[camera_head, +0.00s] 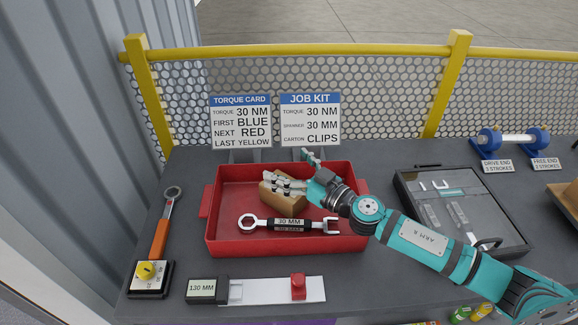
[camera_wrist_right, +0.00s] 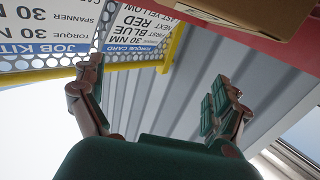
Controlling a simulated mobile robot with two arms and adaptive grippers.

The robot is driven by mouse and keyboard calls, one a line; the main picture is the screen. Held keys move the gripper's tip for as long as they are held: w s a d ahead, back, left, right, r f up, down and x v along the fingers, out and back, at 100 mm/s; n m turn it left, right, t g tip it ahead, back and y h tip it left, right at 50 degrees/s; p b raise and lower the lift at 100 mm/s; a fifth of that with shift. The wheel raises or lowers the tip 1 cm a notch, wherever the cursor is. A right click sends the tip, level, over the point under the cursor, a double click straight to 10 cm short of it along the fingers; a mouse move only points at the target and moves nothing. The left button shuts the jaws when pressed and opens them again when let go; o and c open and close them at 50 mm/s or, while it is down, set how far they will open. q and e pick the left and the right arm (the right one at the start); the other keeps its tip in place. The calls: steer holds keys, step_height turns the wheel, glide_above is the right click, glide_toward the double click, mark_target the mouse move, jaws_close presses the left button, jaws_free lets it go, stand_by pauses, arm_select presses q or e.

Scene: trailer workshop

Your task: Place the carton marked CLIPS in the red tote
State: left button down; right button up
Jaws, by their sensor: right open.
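The red tote (camera_head: 229,178) stands on the dark bench, and its wall also shows at the top right of the right wrist view (camera_wrist_right: 285,45). A brown carton (camera_head: 283,202) sits inside it, behind a spanner marked 30 MM (camera_head: 289,223). I cannot read any marking on the carton, and its upper part is partly covered by my fingers. It also shows at the top edge of the right wrist view (camera_wrist_right: 200,10). My right gripper (camera_head: 289,168) is open over the tote, one finger in front of the carton's top. The right wrist view shows its fingers (camera_wrist_right: 157,88) apart, nothing between them. My left gripper is not in view.
Two cards, TORQUE CARD (camera_head: 241,122) and JOB KIT (camera_head: 310,120), stand behind the tote. A torque wrench (camera_head: 162,235) lies left, a 130 MM gauge (camera_head: 255,290) in front. A yellow-railed mesh fence runs behind.

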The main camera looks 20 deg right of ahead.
steer(key=b+v, duration=0.3)
steer(key=v, duration=0.4)
steer(key=shift+s+r, duration=0.2)
steer(key=shift+r, duration=0.2)
steer(key=shift+d, duration=0.15)
